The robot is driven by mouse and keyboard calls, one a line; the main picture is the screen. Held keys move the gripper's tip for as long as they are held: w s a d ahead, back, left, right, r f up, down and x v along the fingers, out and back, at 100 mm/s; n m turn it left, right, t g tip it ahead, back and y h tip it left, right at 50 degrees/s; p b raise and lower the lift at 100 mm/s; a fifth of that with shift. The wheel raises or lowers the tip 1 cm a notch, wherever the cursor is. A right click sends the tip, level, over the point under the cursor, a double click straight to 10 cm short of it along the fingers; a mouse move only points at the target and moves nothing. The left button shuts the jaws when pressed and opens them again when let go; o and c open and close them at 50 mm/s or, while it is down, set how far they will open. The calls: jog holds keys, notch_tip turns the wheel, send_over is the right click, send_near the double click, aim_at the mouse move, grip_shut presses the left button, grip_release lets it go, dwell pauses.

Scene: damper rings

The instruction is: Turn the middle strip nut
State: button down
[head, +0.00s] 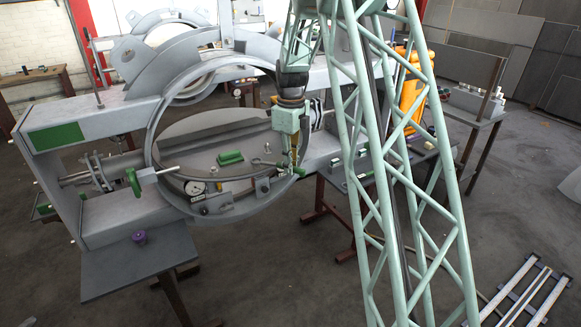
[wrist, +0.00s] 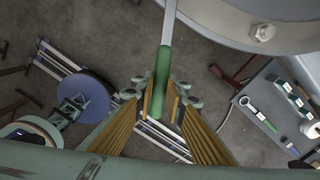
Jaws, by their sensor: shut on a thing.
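My gripper (head: 292,166) is at the right side of the large grey ring (head: 157,125). Its fingers (wrist: 168,103) are shut around the green handle of a tool (wrist: 162,72). A flat steel shank runs from the handle toward the top edge of the wrist view, and its far end is out of that view. In the head view the tool (head: 269,164) reaches left across the ring opening. A hex nut (wrist: 264,32) sits on a grey curved surface at the upper right of the wrist view. I cannot tell which strip nut it is, or whether the tool touches any nut.
A dial gauge (head: 195,188) and a green-handled clamp (head: 133,182) are at the ring's lower left. A green block (head: 230,158) lies inside the ring. A side table (wrist: 270,100) holds several tools. A purple cup (head: 139,237) stands on the front shelf.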

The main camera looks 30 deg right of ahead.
jog(key=shift+r+p, duration=0.45)
jog(key=shift+r, duration=0.75)
